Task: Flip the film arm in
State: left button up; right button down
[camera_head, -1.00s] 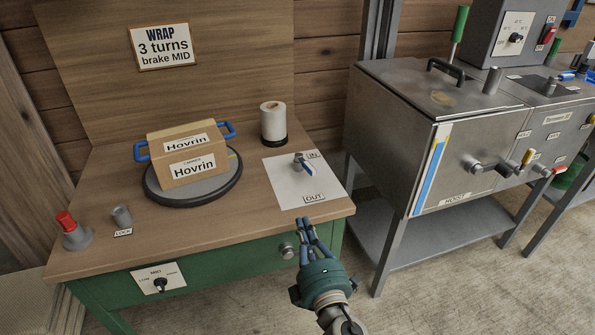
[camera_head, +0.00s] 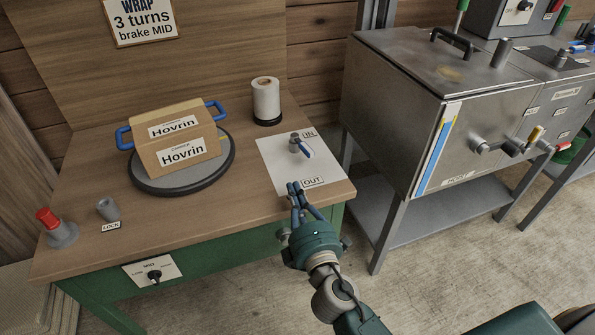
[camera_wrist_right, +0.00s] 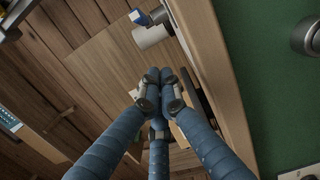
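The film arm (camera_head: 305,149) is a small lever with a blue end on a grey post, on a white plate (camera_head: 275,165) marked IN at the back and OUT at the front. Its blue end points toward the front right, between the two labels. My right gripper (camera_head: 297,187) is at the plate's front edge beside the OUT label, in front of the film arm and apart from it. Its blue fingers are drawn together at the tips with nothing visible between them, as the wrist view (camera_wrist_right: 160,78) also shows. My left gripper is out of view.
A Hovrin carton (camera_head: 180,150) with blue handles sits on a round turntable (camera_head: 215,172). A white film roll (camera_head: 265,98) stands behind the plate. A red knob (camera_head: 48,218) and LOCK post (camera_head: 108,210) are at left. A steel tank (camera_head: 400,130) stands right, beyond a gap.

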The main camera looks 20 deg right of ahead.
aim_at(302, 145)
jog(key=w, duration=1)
jog(key=shift+d, duration=0.2)
jog(key=d, duration=0.2)
jog(key=shift+d, duration=0.3)
jog(key=shift+w+d, duration=0.1)
jog(key=shift+d, duration=0.3)
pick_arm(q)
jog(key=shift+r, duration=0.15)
pick_arm(e)
jog(key=shift+w+d, duration=0.1)
jog(key=shift+d, duration=0.15)
